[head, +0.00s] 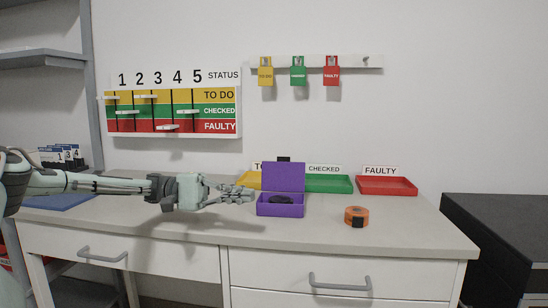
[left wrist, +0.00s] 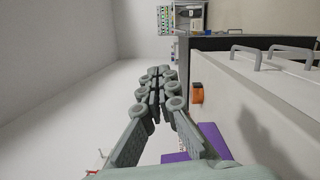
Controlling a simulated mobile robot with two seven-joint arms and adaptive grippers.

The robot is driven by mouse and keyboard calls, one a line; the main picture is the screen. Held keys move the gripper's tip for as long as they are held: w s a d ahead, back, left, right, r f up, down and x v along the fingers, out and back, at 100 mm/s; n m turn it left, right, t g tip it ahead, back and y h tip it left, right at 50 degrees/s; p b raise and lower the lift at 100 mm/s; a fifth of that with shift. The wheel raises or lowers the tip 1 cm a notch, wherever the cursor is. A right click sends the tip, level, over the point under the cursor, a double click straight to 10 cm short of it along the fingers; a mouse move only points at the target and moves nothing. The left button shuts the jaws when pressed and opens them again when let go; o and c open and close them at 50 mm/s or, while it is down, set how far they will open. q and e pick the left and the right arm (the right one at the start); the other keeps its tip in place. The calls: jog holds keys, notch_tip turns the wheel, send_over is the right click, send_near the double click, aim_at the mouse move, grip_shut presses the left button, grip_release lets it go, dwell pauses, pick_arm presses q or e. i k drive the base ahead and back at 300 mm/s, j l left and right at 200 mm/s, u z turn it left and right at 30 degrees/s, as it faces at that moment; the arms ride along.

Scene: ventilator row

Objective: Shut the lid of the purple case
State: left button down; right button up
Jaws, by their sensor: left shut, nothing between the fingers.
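The purple case (head: 280,211) stands on the table near its middle. Its lid (head: 283,177) is up, roughly upright at the back, with a small dark catch (head: 283,159) on its top edge. A dark object (head: 282,199) lies inside. My left gripper (head: 250,195) is shut and empty, just left of the case at about the height of its opening; I cannot tell if it touches. In the left wrist view the shut fingers (left wrist: 158,82) point away, and part of the purple case (left wrist: 222,142) shows beside them. My right gripper is not in view.
An orange roll (head: 356,216) stands right of the case. Yellow (head: 248,181), green (head: 330,184) and red (head: 387,186) trays line the back of the table. A status board (head: 172,110) hangs on the wall. The front of the table is clear.

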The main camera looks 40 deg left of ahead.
aim_at(283, 175)
jog(key=i+j, duration=0.4)
jog(key=j, duration=0.2)
jog(key=i+j, duration=0.45)
jog(key=j, duration=0.1)
